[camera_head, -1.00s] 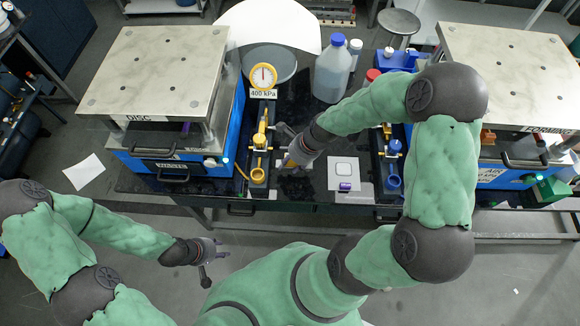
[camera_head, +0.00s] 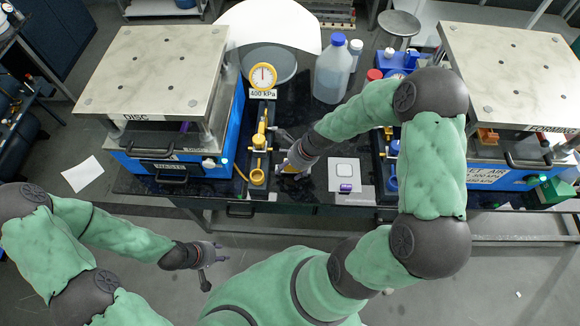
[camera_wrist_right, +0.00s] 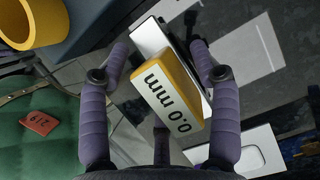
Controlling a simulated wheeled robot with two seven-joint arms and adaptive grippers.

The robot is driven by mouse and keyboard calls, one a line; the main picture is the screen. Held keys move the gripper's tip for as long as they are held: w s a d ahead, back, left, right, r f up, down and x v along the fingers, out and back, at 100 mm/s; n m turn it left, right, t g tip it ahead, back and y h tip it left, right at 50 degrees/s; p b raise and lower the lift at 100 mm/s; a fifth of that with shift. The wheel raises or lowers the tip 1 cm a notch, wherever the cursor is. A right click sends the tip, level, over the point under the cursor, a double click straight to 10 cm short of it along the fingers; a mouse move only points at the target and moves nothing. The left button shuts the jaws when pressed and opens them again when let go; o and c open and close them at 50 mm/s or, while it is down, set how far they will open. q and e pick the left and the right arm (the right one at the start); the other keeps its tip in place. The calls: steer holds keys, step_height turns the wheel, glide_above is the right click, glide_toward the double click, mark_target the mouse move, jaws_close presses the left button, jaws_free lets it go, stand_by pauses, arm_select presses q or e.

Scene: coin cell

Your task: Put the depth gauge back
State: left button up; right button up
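The depth gauge (camera_wrist_right: 167,92) is a yellow block marked "0.0 mm" with a pale metal part at its far end. In the right wrist view it sits tilted between the purple fingers of my right gripper (camera_wrist_right: 160,75). The short middle finger goes behind its lower end. I take the gripper as shut on it, though the contact points are partly hidden. In the head view my right gripper (camera_head: 291,163) is over the dark bench, beside the yellow ring cup (camera_head: 257,176). My left gripper (camera_head: 207,252) is over the floor in front of the bench; its fingers are too small to judge.
A blue-capped bottle (camera_head: 332,72) stands behind. Presses flank both sides.

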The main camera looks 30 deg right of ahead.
steer(key=shift+r, duration=0.3)
steer(key=p+v, duration=0.3)
steer(key=v, duration=0.8)
steer(key=shift+d+r, duration=0.2)
steer(key=shift+r, duration=0.1)
steer(key=shift+s, duration=0.2)
